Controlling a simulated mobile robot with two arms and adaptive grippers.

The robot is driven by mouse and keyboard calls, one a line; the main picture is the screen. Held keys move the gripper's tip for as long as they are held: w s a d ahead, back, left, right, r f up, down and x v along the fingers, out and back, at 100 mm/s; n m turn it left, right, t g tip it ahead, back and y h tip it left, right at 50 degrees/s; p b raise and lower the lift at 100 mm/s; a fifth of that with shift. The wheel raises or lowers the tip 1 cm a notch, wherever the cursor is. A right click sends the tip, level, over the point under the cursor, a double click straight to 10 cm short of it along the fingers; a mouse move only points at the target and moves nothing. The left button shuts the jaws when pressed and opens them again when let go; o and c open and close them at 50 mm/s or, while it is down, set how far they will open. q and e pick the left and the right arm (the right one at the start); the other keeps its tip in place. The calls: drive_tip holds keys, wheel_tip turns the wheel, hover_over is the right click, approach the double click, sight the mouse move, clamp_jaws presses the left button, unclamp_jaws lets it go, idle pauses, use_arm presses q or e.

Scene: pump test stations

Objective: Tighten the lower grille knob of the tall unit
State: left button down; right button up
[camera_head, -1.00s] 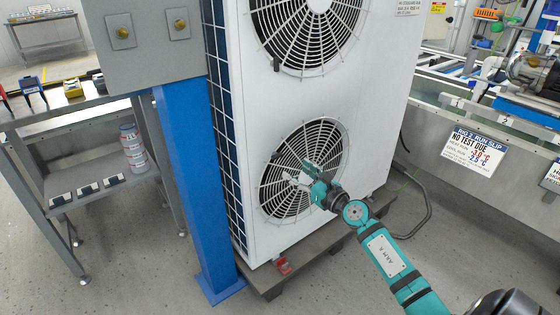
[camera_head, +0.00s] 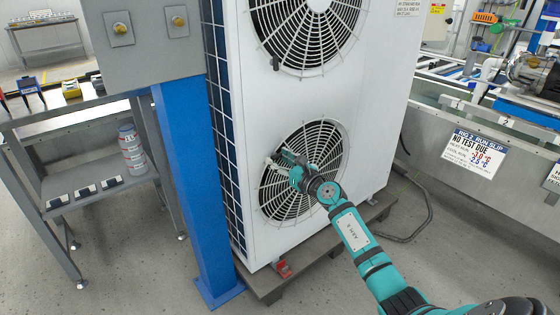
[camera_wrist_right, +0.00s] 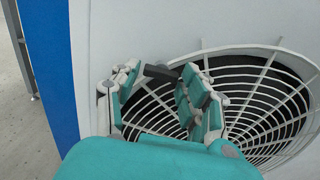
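The tall white unit (camera_head: 375,100) stands with two round grilles, and the lower grille (camera_head: 325,150) has my right gripper (camera_head: 279,160) at its upper left edge. The right wrist view shows the black lower knob (camera_wrist_right: 160,73) beside the rim of the lower grille (camera_wrist_right: 255,90). The fingers of my right gripper (camera_wrist_right: 157,90) are spread apart, one on each side of the knob, with a gap visible between them. Contact with the knob cannot be made out. My left gripper is not in view.
A similar black knob (camera_head: 276,64) sits by the upper grille. A blue post (camera_head: 195,180) with a grey box (camera_head: 150,35) stands left of the unit. The unit rests on a dark pallet (camera_head: 325,250) with a red item (camera_head: 284,269). A water trough (camera_head: 440,140) lies right.

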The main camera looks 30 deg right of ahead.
drive_tip(key=c, duration=0.8)
drive_tip(key=shift+o, duration=0.2)
drive_tip(key=m+p, duration=0.2)
drive_tip(key=shift+r+m, duration=0.15)
drive_tip(key=shift+m, duration=0.25)
drive_tip(key=m+p, duration=0.3)
drive_tip(key=m, duration=0.2)
drive_tip(key=m+p, duration=0.3)
drive_tip(key=m, duration=0.4)
drive_tip(key=shift+a+m+p, duration=0.15)
drive_tip(key=shift+m+p, duration=0.15)
drive_tip(key=shift+p, duration=0.05)
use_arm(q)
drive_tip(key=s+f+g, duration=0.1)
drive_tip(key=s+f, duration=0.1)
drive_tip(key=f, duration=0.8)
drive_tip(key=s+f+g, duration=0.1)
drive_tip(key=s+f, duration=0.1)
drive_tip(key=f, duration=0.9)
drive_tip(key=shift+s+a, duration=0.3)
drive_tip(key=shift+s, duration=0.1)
use_arm(e)
drive_tip(key=shift+m, duration=0.7)
drive_tip(key=o, duration=1.2)
drive_tip(key=shift+c, duration=0.2)
